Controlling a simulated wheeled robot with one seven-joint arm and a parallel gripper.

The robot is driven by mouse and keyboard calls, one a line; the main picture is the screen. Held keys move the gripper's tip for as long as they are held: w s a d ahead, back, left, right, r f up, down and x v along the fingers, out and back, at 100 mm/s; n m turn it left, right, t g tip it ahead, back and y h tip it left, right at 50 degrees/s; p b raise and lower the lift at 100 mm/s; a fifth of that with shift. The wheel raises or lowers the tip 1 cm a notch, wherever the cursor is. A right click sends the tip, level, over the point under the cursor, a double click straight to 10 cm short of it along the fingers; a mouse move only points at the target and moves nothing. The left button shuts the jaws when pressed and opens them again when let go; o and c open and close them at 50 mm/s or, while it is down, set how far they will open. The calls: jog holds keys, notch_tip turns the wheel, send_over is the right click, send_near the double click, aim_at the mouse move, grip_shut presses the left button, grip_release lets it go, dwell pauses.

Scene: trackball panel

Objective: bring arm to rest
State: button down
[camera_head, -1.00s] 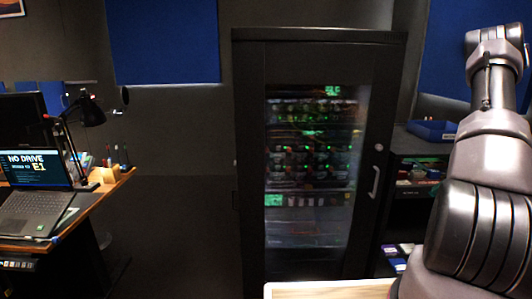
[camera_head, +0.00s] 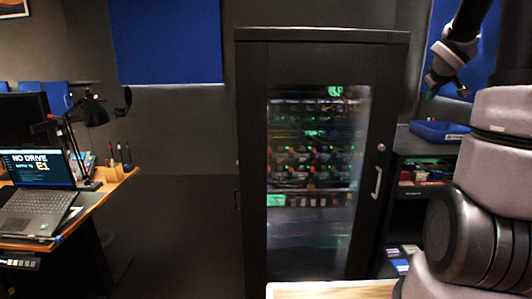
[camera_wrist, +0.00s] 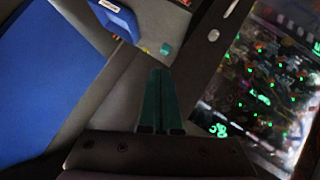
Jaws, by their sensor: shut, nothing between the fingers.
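My gripper (camera_wrist: 159,88) shows in the wrist view with its two teal fingers together and nothing between them. In the head view my gripper (camera_head: 431,88) is at the upper right, raised in the air in front of the wall and a blue panel. My arm is bent, with its large links along the right edge of the head view. The gripper touches nothing that I can see.
A black rack cabinet (camera_head: 250,160) with a glass door stands in the middle. A shelf with a blue tray (camera_head: 438,131) is right of it. A desk with a laptop (camera_head: 35,205) is at the left. A pale wooden surface (camera_head: 330,290) lies at the bottom.

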jog(key=s+a+r+m+g+y, duration=0.2)
jog(key=s+a+m+y, duration=0.4)
jog(key=s+a, duration=2.3)
jog(key=shift+s+a+g+y, duration=0.3)
jog(key=shift+s+g+y, duration=0.1)
jog(key=shift+g+y, duration=0.15)
jog(key=c, duration=1.5)
grip_release()
jog(key=shift+r, duration=0.1)
jog(key=shift+c, duration=0.2)
